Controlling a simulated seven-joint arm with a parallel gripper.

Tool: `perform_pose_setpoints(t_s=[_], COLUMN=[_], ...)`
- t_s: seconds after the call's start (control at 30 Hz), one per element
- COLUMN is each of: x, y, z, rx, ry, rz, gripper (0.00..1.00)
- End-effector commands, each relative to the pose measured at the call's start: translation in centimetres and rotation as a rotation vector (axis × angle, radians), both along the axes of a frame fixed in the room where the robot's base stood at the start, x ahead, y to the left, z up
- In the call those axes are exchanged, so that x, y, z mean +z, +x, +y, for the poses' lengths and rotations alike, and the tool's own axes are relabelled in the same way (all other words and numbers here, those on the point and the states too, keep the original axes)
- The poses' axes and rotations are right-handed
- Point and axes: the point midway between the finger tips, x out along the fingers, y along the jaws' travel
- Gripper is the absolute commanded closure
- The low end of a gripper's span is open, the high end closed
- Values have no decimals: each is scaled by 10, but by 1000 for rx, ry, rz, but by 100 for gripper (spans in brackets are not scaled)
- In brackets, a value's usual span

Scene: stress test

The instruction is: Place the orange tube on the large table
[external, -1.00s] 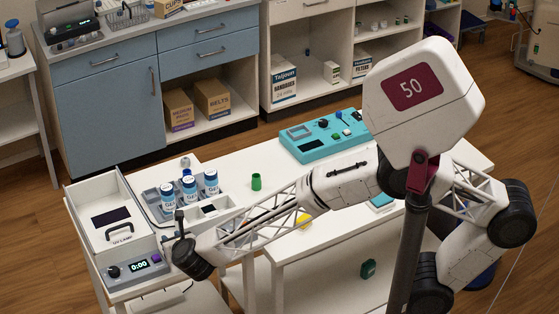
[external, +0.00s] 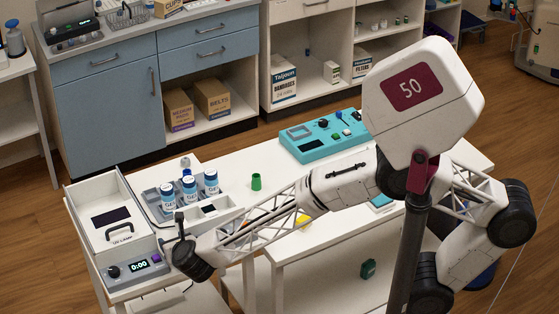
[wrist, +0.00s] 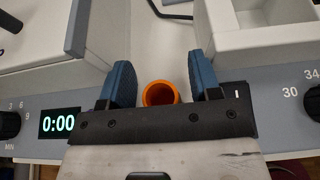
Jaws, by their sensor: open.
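The orange tube (wrist: 160,93) shows in the wrist view as a round open rim, between the two blue fingers of my gripper (wrist: 160,72). The fingers are apart, with a gap visible on each side of the tube. In the external view my gripper (external: 186,245) is at the lower left, beside the UV lamp unit, and the tube is not visible there. The large table (external: 235,160) is the white one in the middle, partly hidden by my arm.
The UV lamp unit (external: 117,220) has a timer reading 0:00. Several white bottles (external: 189,190) stand in a rack nearby. A green cup (external: 256,181), a yellow object (external: 303,221) and a teal device (external: 322,135) are on the large table, with free room between the cup and device.

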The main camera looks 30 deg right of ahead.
Motion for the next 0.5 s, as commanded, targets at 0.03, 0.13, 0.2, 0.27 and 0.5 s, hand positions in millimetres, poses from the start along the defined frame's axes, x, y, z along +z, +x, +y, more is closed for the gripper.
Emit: perform_pose_setpoints(t_s=[0.03, 0.13, 0.2, 0.27, 0.5], x=[1, 3, 5, 7, 18], y=[0, -1, -5, -9, -37], z=[0, 0, 1, 1, 1], rx=[0, 1, 1, 1, 2], ry=[0, 1, 0, 0, 1], rz=[0, 0, -1, -1, 0], gripper=[43, 43, 43, 43, 43])
